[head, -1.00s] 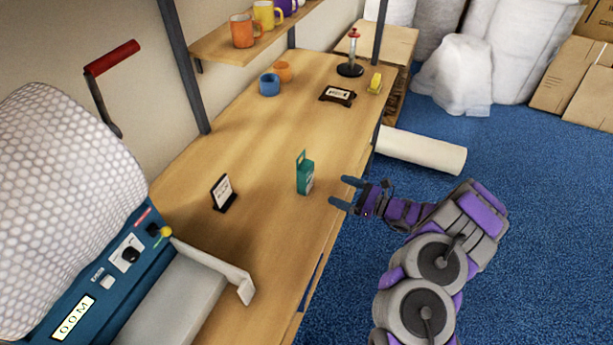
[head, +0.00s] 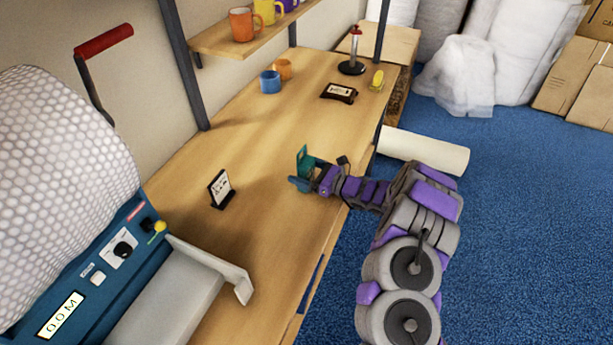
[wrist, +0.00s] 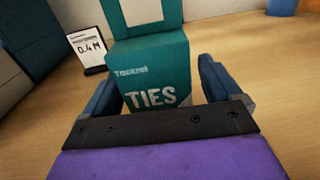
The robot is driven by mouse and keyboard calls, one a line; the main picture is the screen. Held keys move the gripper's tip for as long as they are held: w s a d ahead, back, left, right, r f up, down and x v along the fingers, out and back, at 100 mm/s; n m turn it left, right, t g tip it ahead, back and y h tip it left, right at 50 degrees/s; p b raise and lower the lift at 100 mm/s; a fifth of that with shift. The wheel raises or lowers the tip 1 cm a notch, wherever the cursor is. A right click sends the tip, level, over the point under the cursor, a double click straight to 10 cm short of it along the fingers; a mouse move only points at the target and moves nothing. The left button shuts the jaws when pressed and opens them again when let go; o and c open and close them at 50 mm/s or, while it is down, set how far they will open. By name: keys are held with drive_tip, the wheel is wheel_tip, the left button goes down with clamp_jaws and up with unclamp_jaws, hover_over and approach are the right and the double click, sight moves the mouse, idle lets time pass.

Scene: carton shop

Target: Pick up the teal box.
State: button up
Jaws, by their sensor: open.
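The teal box (head: 304,160) stands upright on the wooden bench, near its right edge. It has a hang tab at the top. In the wrist view the teal box (wrist: 150,65) shows white lettering "TIES" and stands between the two blue fingers. My gripper (head: 302,184) is open, with one finger on each side of the box; it also shows in the wrist view (wrist: 165,95). In the head view my gripper hides the lower part of the box. I cannot tell whether either finger touches it.
A small black sign (head: 220,188) stands on the bench (head: 255,235) left of the box. A teal machine (head: 110,265) with a bubble-wrap roll is at the left. Blue and orange tape rolls (head: 270,82) lie farther back. The bench around the box is clear.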

sight(301, 161)
drive_tip(key=shift+w+a, duration=0.2)
drive_tip(key=shift+a, duration=0.45)
drive_tip(key=shift+d, duration=0.1)
drive_tip(key=c, duration=1.1)
drive_tip(key=shift+r, duration=0.1)
drive_tip(key=shift+r, duration=0.5)
drive_tip(key=r, duration=0.1)
drive_tip(key=r+p, duration=0.1)
drive_tip(key=r, duration=0.1)
drive_tip(key=shift+s+d, duration=0.15)
drive_tip(key=shift+s, duration=0.15)
drive_tip(key=s+d+r+p, duration=0.1)
drive_tip(key=s+d+p, duration=0.2)
drive_tip(key=s, duration=1.1)
drive_tip(key=shift+v, duration=0.95)
